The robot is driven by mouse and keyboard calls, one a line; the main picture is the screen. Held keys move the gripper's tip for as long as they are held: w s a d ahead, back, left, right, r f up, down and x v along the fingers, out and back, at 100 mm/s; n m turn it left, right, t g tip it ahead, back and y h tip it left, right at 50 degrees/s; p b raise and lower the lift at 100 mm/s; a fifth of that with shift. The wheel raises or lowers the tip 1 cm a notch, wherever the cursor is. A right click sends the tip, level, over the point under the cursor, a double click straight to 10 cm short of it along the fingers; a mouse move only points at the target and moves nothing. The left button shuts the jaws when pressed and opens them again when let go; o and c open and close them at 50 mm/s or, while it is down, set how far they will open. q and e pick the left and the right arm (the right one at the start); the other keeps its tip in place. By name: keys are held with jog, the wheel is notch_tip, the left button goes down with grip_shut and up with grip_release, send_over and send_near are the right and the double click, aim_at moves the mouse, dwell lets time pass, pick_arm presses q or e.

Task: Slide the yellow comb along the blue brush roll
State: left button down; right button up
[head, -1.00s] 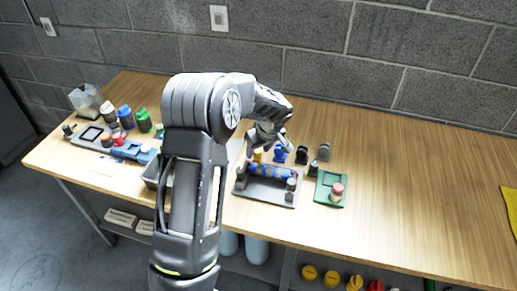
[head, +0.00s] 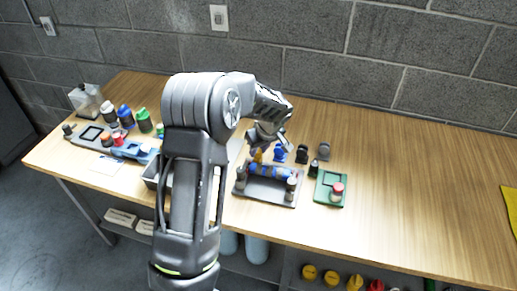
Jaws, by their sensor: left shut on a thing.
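The blue brush roll (head: 271,173) lies across a dark grey holder (head: 266,190) with upright posts at its ends, near the middle of the bench. The yellow comb (head: 257,156) shows as a small yellow piece at the left end of the roll. My left gripper (head: 262,148) is over the roll's left part, shut on the yellow comb. The fingertips and most of the comb are small and partly hidden by the gripper. I cannot tell whether the comb touches the roll. My right gripper is not in view.
Small blue (head: 281,153) and black (head: 302,154) stands are behind. Bottles and a grey tray (head: 88,138) are at the left.

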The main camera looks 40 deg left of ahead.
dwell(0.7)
pick_arm(q)
jog(key=shift+w+d+f+b, duration=0.15)
jog(key=shift+w+d+b, duration=0.05)
jog(key=shift+d+b, duration=0.25)
jog(key=w+d+b, duration=0.1)
jog(key=d, duration=0.1)
jog(key=w+d+b, duration=0.1)
jog(key=d+b, duration=0.1)
jog(key=d, duration=0.1)
jog(key=w+d+b, duration=0.1)
jog(key=d+b, duration=0.1)
jog(key=d, duration=0.1)
jog(key=shift+d, duration=0.6)
jog(key=shift+r, duration=0.2)
jog(key=c, duration=1.1)
grip_release()
jog(key=shift+c, duration=0.2)
